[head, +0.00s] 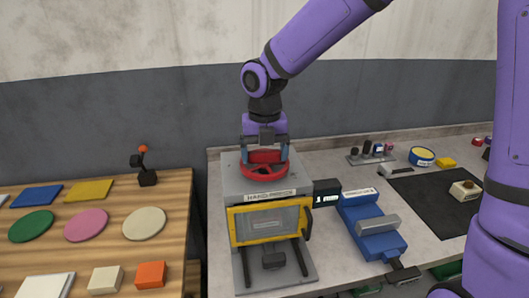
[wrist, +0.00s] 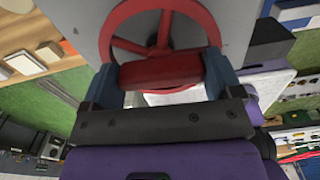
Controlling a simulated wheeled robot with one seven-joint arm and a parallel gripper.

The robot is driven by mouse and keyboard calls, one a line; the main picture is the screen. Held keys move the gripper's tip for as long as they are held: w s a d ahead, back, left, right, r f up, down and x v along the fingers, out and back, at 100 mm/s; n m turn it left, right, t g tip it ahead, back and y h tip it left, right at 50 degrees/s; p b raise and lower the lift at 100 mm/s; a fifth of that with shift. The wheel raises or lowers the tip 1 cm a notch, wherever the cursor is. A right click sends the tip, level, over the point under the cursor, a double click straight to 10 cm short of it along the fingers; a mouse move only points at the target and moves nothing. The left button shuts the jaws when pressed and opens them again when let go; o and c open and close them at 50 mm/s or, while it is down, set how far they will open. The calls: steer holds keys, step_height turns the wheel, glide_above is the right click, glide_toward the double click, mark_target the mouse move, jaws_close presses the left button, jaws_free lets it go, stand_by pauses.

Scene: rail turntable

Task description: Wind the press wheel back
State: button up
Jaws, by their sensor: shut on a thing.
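The press (head: 234,183) is a grey box with a yellow-framed front window, standing on the workbench. Its red press wheel (head: 262,175) lies flat on top; in the wrist view the wheel's rim and spokes (wrist: 129,46) show. My gripper (head: 265,154) points down over the wheel. Its fingers are shut on a red block-like grip of the wheel (wrist: 161,71), one finger at each end of it. The fingers hide part of the wheel's rim.
A blue vise (head: 372,226) sits right of the press, beside a small dark display box (head: 327,191). A dark mat (head: 436,199) lies further right. A wooden table (head: 110,208) with coloured pieces stands to the left, across a gap.

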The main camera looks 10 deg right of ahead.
mark_target(268, 152)
steer(key=o, duration=0.7)
steer(key=shift+o, duration=0.2)
step_height(268, 152, up, 11)
stand_by(0.4)
steer(key=s+d+r+m+t, duration=0.2)
steer(key=s+d+m, duration=0.8)
steer(key=m, duration=0.7)
steer(key=s+d+r+m+t, duration=0.2)
steer(key=s+d+m, duration=0.8)
steer(key=m, duration=0.8)
steer(key=s+t, duration=0.1)
steer(key=s, duration=0.1)
steer(key=shift+s, duration=0.35)
